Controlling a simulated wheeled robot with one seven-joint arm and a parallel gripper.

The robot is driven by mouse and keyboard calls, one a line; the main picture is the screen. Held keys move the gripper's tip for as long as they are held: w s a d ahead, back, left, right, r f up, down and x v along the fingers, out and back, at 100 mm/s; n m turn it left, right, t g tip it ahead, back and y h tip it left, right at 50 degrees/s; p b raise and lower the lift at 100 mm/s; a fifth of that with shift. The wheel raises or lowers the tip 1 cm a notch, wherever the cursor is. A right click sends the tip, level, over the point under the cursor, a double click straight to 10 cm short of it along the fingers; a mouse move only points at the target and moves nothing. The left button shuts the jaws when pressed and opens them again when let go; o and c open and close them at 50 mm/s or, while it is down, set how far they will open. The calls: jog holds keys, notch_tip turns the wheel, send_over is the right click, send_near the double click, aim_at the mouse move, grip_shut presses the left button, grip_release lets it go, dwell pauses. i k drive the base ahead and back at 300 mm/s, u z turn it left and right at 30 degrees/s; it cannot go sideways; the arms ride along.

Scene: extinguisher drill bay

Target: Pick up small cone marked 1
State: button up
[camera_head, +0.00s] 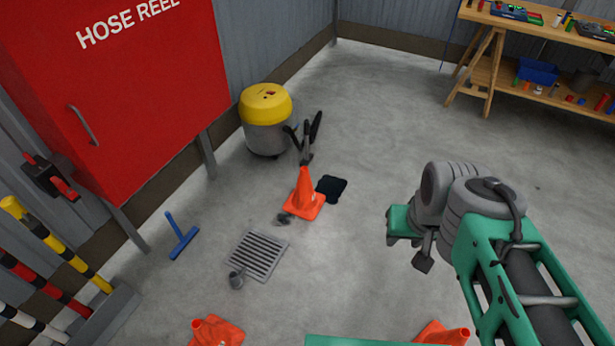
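Three orange cones show on the concrete floor. One cone (304,195) stands upright near the middle, with a dark forked object (304,143) at its top. A second cone (216,331) is at the bottom left and a third cone (443,335) at the bottom right, both cut by the frame's lower edge. I cannot read a number on any of them. My green and grey arm comes in from the right. My gripper (412,240) seems to be at its left end, apart from the cones. Its fingers are not clear.
A floor drain (257,256), a small grey object (236,281) and a blue tool (181,236) lie at left. A yellow-lidded drum (266,128) stands by the red hose reel cabinet (115,85). A wooden workbench (545,22) is at top right.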

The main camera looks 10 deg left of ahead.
aim_at(304, 202)
jog(key=i, duration=2.2)
jog(key=u, duration=4.85)
jog(key=k, duration=1.2)
jog(key=z, duration=0.55)
jog(key=i, duration=0.55)
